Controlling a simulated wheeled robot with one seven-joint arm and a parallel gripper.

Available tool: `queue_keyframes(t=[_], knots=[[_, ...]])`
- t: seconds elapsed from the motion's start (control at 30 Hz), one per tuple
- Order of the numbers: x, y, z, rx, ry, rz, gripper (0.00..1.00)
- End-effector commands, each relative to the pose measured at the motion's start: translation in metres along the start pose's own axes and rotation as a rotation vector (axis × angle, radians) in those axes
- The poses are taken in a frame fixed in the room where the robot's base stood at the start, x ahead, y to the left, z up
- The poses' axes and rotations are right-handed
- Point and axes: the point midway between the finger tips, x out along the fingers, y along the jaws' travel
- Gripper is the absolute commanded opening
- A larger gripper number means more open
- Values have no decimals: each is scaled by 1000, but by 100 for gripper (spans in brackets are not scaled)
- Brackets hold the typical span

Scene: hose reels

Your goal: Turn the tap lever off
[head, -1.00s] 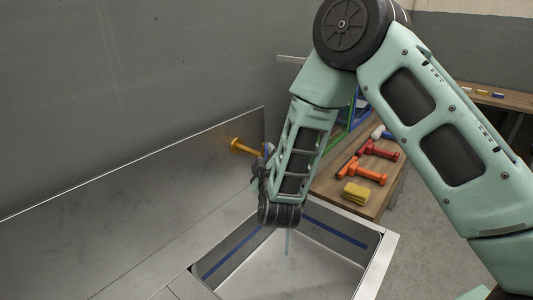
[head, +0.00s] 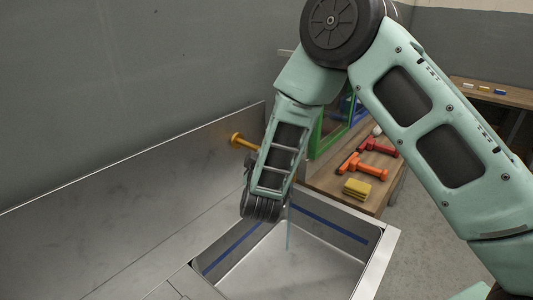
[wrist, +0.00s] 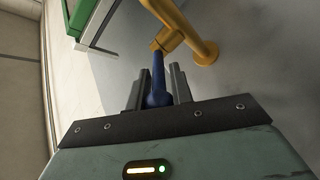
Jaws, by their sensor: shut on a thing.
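The brass tap (head: 240,141) sticks out from the steel back panel above the sink; my arm hides its outer part in the head view. In the wrist view the tap body (wrist: 205,48) is at the top, with its blue lever (wrist: 158,72) reaching down between my fingers. My gripper (wrist: 157,84) is shut on the lever, one finger on each side. In the head view my forearm covers the lever and fingers. A thin water stream (head: 288,230) falls into the sink (head: 325,268).
A green frame (head: 318,135) stands behind my arm. Steel panelling runs along the wall at left.

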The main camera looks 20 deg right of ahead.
Motion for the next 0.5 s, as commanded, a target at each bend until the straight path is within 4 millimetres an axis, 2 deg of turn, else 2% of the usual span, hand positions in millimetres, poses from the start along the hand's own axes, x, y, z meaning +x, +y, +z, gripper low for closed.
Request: queue_keyframes(t=[0.5], knots=[[10,-17,-26,4,-329,226,0]])
